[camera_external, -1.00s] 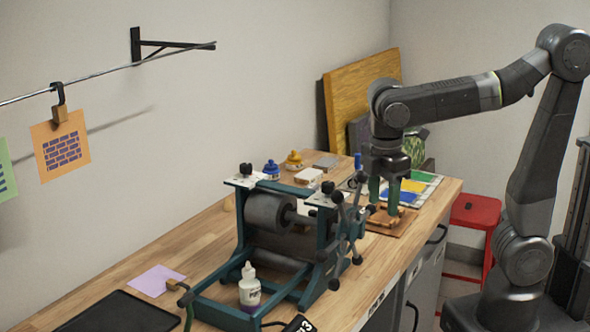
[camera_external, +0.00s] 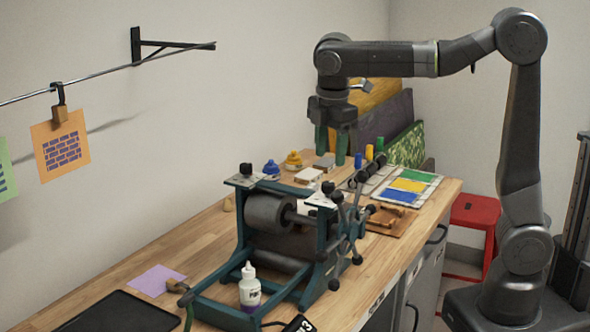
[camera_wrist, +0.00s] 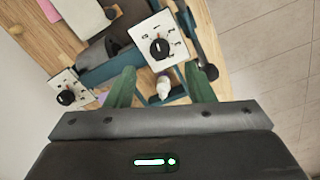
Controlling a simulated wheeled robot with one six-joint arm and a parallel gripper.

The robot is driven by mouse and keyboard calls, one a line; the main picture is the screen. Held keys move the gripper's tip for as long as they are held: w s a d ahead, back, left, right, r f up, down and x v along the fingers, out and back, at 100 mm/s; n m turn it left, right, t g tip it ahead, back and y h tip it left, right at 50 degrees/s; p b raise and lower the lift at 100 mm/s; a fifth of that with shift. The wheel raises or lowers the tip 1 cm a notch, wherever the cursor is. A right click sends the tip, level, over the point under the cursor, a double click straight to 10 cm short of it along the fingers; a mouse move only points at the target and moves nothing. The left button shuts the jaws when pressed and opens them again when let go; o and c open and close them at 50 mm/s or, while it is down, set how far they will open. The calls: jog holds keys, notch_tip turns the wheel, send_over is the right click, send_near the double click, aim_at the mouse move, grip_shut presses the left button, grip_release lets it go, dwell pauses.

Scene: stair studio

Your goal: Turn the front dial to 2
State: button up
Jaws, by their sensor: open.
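The roller press has two black dials on white plates. The front dial (camera_external: 328,188), by the bench's front side, shows in the wrist view (camera_wrist: 160,48) with a white mark on its knob. The back dial (camera_external: 246,170) is nearer the wall and shows in the wrist view (camera_wrist: 67,97). My gripper (camera_external: 331,160) is open and empty, pointing down in the air above the press. Its green fingers also show in the wrist view (camera_wrist: 160,85), with the front dial ahead of them, not between them.
The press's spoked handwheel (camera_external: 346,235) stands close to the front dial. A white bottle (camera_external: 249,290) stands at the press's near end. A red stool (camera_external: 475,215) is right.

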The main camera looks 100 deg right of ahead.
aim_at(328, 182)
notch_tip(328, 182, down, 7)
jog(key=shift+d+f, duration=0.1)
dwell(0.3)
jog(key=c, duration=1)
